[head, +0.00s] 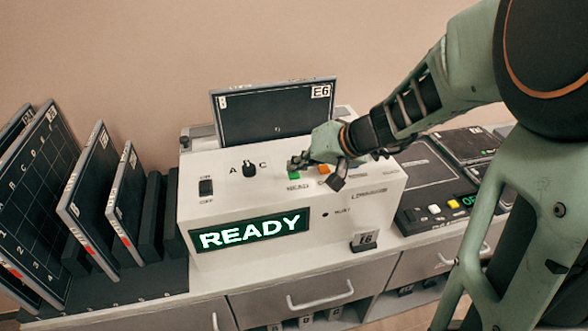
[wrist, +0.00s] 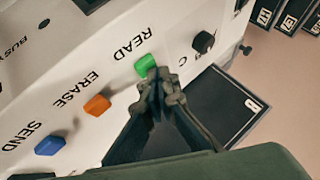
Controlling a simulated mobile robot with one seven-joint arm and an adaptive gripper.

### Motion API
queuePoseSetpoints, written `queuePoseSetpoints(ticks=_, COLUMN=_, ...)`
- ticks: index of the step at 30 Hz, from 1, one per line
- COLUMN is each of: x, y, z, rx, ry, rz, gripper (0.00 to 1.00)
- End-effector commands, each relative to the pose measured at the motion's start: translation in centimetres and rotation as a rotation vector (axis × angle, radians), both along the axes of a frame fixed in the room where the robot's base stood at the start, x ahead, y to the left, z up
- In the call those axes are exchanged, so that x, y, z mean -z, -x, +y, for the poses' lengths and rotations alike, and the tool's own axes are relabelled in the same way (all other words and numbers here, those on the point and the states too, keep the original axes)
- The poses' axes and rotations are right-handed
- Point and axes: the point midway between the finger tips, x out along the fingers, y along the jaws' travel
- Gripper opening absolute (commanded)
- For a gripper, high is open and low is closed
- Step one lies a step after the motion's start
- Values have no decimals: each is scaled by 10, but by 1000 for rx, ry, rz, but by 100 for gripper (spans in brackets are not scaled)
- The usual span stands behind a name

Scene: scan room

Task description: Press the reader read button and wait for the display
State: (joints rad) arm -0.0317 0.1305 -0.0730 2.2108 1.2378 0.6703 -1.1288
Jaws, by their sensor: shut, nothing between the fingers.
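The reader (head: 215,215) is a white box on the counter. Its display (head: 250,232) shows READY in bright letters. The green read button (head: 294,173) is on its top face, labelled READ; it also shows in the wrist view (wrist: 145,64). My gripper (head: 300,163) is shut and empty, with its fingertips (wrist: 157,76) right at the green button's edge. I cannot tell whether they touch it. The orange erase button (wrist: 97,105) and blue send button (wrist: 50,145) lie beside it. A dark cassette marked E6 (head: 260,115) stands upright at the reader's back.
A rack (head: 130,288) with several upright dark panels (head: 90,180) stands at the left. A dark console (head: 430,180) with small buttons sits right of the reader. A black knob (head: 249,169) and a switch (head: 206,187) rise from the reader's top. Drawers (head: 300,298) are below.

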Motion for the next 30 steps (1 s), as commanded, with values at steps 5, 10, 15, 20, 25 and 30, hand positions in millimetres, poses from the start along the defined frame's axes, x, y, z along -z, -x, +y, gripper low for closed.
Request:
queuePoseSetpoints(ticks=5, x=2, y=0, z=0, rx=-1, ry=0, rz=-1, gripper=0)
queuePoseSetpoints(ticks=10, x=3, y=0, z=0, rx=-1, ry=0, rz=-1, gripper=0)
queuePoseSetpoints(ticks=15, x=5, y=0, z=0, rx=-1, ry=0, rz=-1, gripper=0)
queuePoseSetpoints(ticks=20, x=6, y=0, z=0, rx=-1, ry=0, rz=-1, gripper=0)
queuePoseSetpoints(ticks=25, x=8, y=0, z=0, rx=-1, ry=0, rz=-1, gripper=0)
queuePoseSetpoints(ticks=30, x=9, y=0, z=0, rx=-1, ry=1, rz=0, gripper=0)
